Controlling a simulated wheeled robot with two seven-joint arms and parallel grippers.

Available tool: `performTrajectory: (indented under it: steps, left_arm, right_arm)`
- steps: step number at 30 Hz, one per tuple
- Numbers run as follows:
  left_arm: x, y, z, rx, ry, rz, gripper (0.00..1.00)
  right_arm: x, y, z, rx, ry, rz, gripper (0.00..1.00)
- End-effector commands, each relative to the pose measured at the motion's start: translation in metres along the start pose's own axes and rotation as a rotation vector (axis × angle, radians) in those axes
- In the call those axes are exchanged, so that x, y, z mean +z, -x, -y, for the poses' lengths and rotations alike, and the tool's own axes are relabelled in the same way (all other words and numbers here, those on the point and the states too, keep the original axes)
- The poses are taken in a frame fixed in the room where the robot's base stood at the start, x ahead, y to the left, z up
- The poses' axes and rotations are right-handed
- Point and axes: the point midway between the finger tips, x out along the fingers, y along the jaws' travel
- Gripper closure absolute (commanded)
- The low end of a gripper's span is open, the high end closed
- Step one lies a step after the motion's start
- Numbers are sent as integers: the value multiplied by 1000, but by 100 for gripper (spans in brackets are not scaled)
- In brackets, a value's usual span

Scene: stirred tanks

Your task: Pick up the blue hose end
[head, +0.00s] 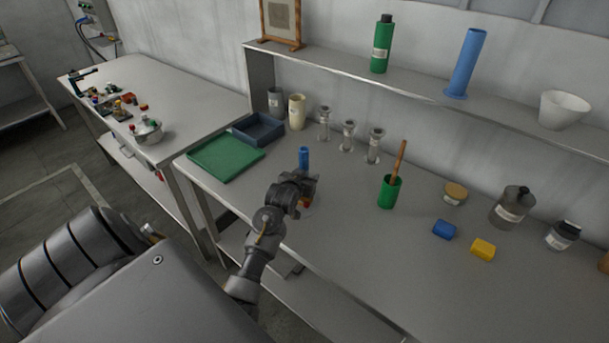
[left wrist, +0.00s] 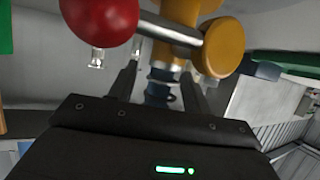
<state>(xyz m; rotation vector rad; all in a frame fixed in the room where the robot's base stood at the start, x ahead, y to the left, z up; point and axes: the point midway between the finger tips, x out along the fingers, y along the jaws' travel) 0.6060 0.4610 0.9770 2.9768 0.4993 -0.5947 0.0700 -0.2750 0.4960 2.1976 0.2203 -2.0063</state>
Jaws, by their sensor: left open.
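A dark blue ribbed piece, which looks like the blue hose end (left wrist: 158,92), stands between the two fingers of my left gripper (left wrist: 160,88) in the left wrist view. The fingers are apart, one on each side; I cannot tell whether either touches it. A yellow fitting (left wrist: 178,12) with a metal stem, a red ball (left wrist: 98,18) and a yellow knob (left wrist: 222,47) adjoins it. In the head view my left gripper (head: 305,182) is over the bench's front part, partly hiding the fitting. An upright blue cylinder (head: 304,156) shows just behind it. My right gripper is not in view.
The grey bench (head: 330,240) also holds a green tray (head: 226,160), a blue-grey bin (head: 258,130), glass cylinders (head: 348,136), a green cup (head: 389,193) and blue (head: 444,229) and yellow (head: 483,249) blocks. A shelf (head: 420,92) runs behind. The bench's front middle is clear.

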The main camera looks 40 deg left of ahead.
Motion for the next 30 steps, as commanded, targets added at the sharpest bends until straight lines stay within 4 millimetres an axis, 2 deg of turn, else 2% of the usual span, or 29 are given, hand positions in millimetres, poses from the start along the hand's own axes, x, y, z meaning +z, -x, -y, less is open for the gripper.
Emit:
performTrajectory:
  steps: [9,21,30]
  left_arm:
    - [0,-6,0,0,-1,-1,51]
    - [0,-6,0,0,-1,-1,100]
    - [-2,-5,0,0,-1,-3,100]
  right_arm:
    - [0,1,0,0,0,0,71]
    - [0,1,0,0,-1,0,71]
    - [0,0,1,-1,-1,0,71]
